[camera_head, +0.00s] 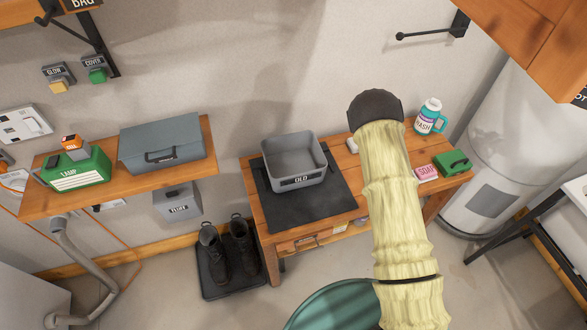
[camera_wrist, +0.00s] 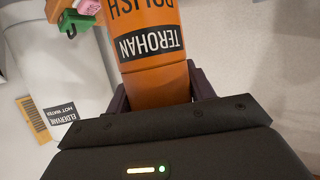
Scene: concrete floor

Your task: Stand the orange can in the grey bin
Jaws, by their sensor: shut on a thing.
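The orange can (camera_wrist: 150,45), with a black and white label reading TEROHAN, is between the dark fingers of my gripper (camera_wrist: 160,92) in the wrist view. My gripper is shut on it, and part of the can runs out of the top of that picture. In the head view neither the can nor the gripper fingers can be made out; my sleeved arm reaches up right of the bin. The grey bin (camera_head: 313,177), labelled OLD, stands open on a dark mat on the wooden bench and looks empty.
The bench's right part holds a teal wash bottle (camera_head: 430,117), pink soap (camera_head: 427,173) and a green item (camera_head: 453,162). A wooden shelf (camera_head: 110,194) at left bears a grey case (camera_head: 162,141) and a green box (camera_head: 75,170). A wooden cabinet (camera_head: 530,35) overhangs top right.

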